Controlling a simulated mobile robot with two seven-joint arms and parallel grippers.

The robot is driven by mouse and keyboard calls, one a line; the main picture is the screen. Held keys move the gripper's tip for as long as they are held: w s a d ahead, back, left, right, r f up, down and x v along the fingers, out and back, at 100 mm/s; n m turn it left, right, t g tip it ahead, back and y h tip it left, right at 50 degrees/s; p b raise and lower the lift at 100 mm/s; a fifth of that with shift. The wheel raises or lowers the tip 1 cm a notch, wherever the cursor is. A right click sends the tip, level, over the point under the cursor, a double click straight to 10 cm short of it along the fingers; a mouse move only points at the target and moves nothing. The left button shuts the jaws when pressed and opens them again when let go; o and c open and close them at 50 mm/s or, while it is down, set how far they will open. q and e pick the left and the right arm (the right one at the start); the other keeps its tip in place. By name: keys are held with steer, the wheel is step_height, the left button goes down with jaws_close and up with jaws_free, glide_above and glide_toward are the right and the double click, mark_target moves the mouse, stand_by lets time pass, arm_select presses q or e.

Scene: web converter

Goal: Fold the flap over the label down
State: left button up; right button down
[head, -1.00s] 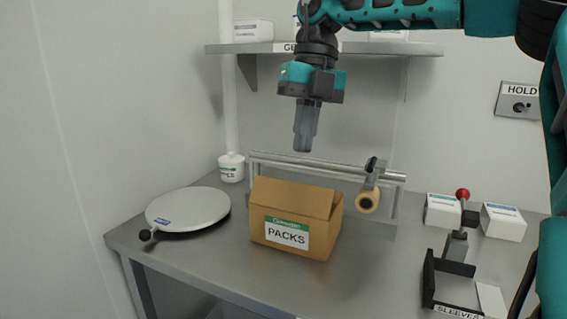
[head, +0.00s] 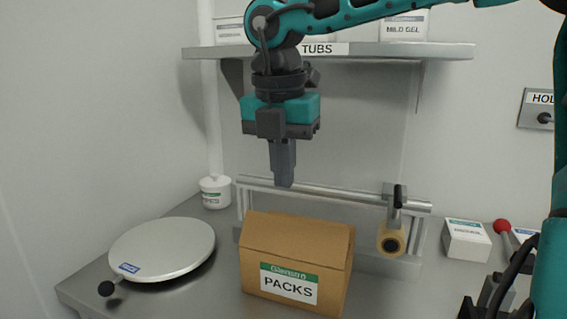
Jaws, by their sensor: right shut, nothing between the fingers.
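A brown cardboard box (head: 256,281) stands on the grey bench, with a white and green label reading PACKS (head: 288,284) on its front face. A flap (head: 297,238) stands above the label at the front top edge and leans back; the box's inside is hidden behind it. The label is uncovered. My right gripper (head: 284,184) points down above and behind the flap, shut and empty, apart from the box. My left gripper is not in view.
A metal rail (head: 330,194) with a tape roll (head: 391,241) runs behind the box. A round plate (head: 163,250) with a black knob lies left. A shelf (head: 370,51) hangs above. White boxes (head: 467,239) stand right.

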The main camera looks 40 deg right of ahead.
glide_toward(293, 231)
step_height(293, 231, down, 3)
steer(key=s+a, duration=0.1)
steer(key=a, duration=0.2)
steer(key=d+f, duration=0.1)
steer(key=w+d, duration=0.1)
steer(key=shift+d+f, duration=0.35)
steer(key=shift+d, duration=0.05)
steer(key=shift+w+d+f, duration=0.1)
steer(key=shift+d+f, duration=0.15)
steer(key=shift+d, duration=0.05)
steer(key=shift+d, duration=0.1)
